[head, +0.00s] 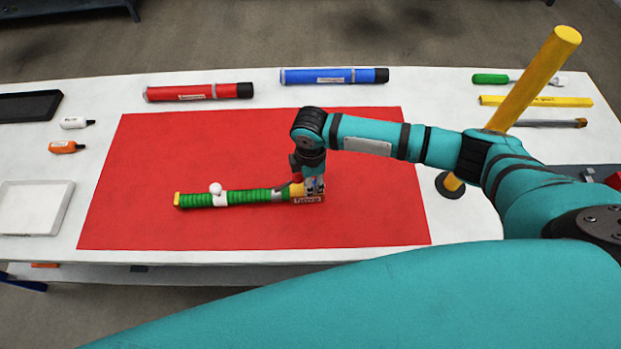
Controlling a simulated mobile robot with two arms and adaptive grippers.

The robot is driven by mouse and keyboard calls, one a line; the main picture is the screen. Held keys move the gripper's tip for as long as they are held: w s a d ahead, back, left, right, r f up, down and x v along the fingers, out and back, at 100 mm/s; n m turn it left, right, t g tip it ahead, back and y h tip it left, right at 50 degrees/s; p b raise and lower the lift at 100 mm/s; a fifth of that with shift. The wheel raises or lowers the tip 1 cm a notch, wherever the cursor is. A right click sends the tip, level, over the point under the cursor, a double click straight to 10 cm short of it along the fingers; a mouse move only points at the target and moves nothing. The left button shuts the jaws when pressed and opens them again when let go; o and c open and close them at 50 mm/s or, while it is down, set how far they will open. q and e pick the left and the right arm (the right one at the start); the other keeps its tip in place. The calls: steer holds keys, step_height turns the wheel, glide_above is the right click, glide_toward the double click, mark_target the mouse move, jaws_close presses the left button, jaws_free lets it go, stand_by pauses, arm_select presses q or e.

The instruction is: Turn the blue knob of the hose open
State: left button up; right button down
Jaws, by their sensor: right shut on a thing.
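A green ribbed hose (248,197) lies across the red mat (370,225) with a yellow cap at its left end. A white fitting with a white ball-shaped knob (216,188) sits on its left part. At its right end are a grey lever-like part, a yellow section and a brown labelled block (309,200). My right gripper (314,188) points down onto this right end and is shut on the hose's end fitting. No blue knob shows; the gripper may hide it. My left gripper is not in view.
A red tube (198,91) and a blue tube (333,76) lie behind the mat. Small bottles (68,147) and a white tray (35,207) are at left. A yellow post (535,80) and several tools stand or lie at right. The mat's front is clear.

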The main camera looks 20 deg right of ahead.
steer(key=shift+r+m+p, duration=0.25)
steer(key=shift+m+p, duration=0.7)
steer(key=shift+m, duration=0.05)
steer(key=shift+f+m, duration=0.2)
steer(key=shift+m, duration=0.2)
steer(key=c, duration=0.9)
jaws_free()
step_height(320, 180, up, 12)
